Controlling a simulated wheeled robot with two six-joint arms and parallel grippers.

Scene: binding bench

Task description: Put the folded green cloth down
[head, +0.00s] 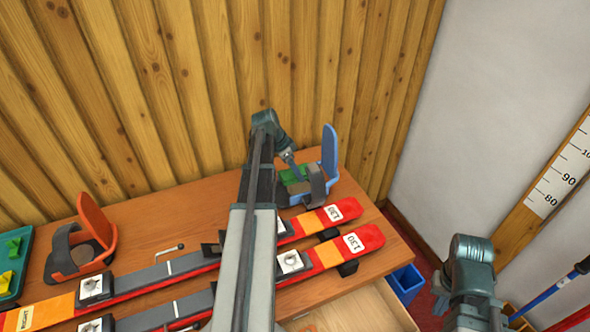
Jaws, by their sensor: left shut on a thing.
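My left arm reaches over the bench, and its gripper (294,170) points down near the back edge. It is shut on the folded green cloth (293,175), which shows only in part behind the gripper and the grey strap of the blue binding. The cloth is beside the upright blue plate; I cannot tell whether it touches the bench.
Two red and orange skis lie across the bench (150,228). A blue binding (331,150) stands at the back right, an orange binding (97,222) at the left. A blue bin (405,281) stands beside the open drawer (365,310).

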